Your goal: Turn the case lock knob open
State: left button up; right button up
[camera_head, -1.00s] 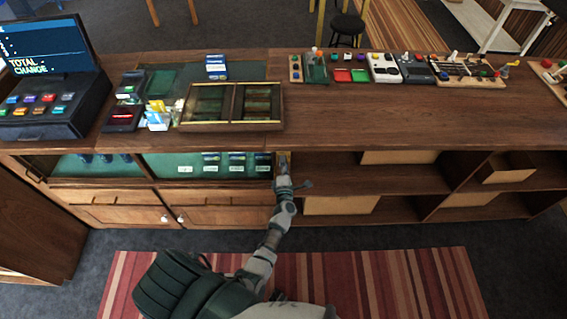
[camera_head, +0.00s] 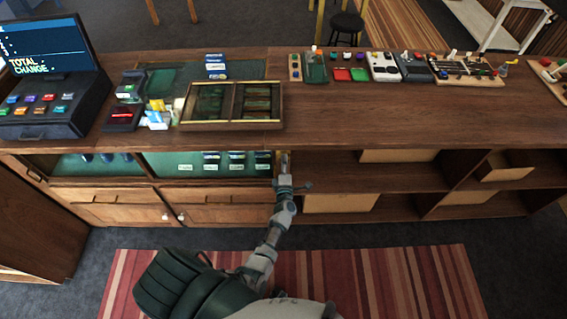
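The display case (camera_head: 208,142) is built into the counter front at the left, with small boxes and price tags on green lining behind its front. My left gripper (camera_head: 284,160) is at the right end of this case, by the upright next to the open shelves. Its fingertips reach the case's right edge, where a lock knob would be hidden behind them. The fingers are too small to tell open from shut, or whether they touch anything. My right gripper is not in view.
The wooden counter (camera_head: 350,118) runs across the view. On it stand a register (camera_head: 50,110), a framed case (camera_head: 232,125) and several coloured gadgets. Open shelves (camera_head: 390,180) with cardboard boxes lie right of my arm. A striped rug (camera_head: 400,275) covers the floor.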

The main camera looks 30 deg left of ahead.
pick_arm(q)
jog(key=shift+o, duration=0.9)
jog(key=shift+d+f, duration=0.1)
jog(key=shift+f, duration=0.05)
jog(key=shift+w, duration=0.1)
jog(key=v, duration=1.2)
